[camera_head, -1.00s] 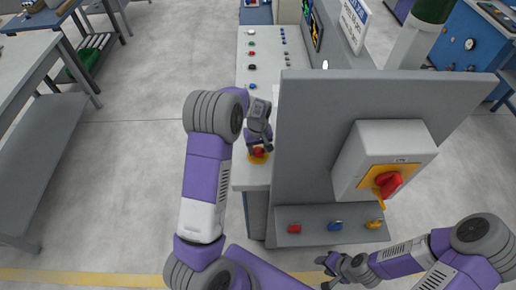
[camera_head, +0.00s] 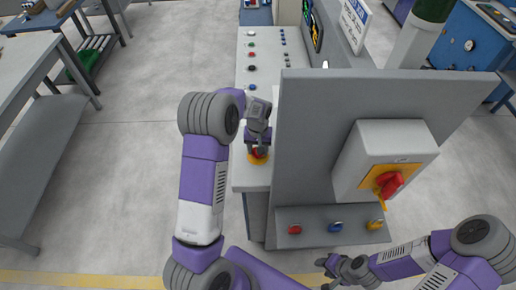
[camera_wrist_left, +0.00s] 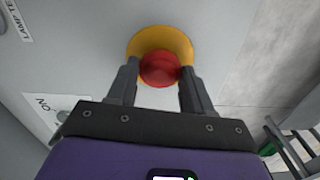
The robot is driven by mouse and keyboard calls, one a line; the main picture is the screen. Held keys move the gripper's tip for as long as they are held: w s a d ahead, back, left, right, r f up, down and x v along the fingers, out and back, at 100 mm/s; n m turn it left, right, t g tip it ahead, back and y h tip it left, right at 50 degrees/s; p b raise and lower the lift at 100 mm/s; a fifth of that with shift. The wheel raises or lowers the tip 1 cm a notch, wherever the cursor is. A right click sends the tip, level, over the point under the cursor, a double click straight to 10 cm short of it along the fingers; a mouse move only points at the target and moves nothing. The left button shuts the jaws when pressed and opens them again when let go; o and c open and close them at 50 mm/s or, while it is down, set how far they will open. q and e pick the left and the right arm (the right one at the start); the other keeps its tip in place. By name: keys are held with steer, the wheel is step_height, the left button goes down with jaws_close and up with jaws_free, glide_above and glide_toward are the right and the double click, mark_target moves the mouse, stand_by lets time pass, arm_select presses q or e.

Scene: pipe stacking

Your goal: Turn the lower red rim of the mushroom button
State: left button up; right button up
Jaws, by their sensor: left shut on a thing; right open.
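The red mushroom button (camera_head: 258,154) stands on a yellow base on the grey panel, left of the upright grey plate. In the left wrist view the red button (camera_wrist_left: 160,69) sits on its round yellow base (camera_wrist_left: 160,38). My left gripper (camera_wrist_left: 158,86) has one finger on each side of the red rim and is shut on it. In the head view my left gripper (camera_head: 258,146) is over the button and hides part of it. My right gripper (camera_head: 342,268) is open and empty, low in the picture, below the small shelf.
The upright grey plate (camera_head: 310,150) stands close to the right of my left gripper. It carries a box with a red rotary switch (camera_head: 389,184). A shelf (camera_head: 316,241) below has red, blue and yellow buttons.

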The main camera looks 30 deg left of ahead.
arm_select(q)
steer(key=shift+f, duration=0.1)
steer(key=o, duration=1)
steer(key=shift+o, duration=0.2)
step_height(320, 180, up, 8)
steer(key=shift+f, duration=0.15)
steer(key=shift+f, duration=0.1)
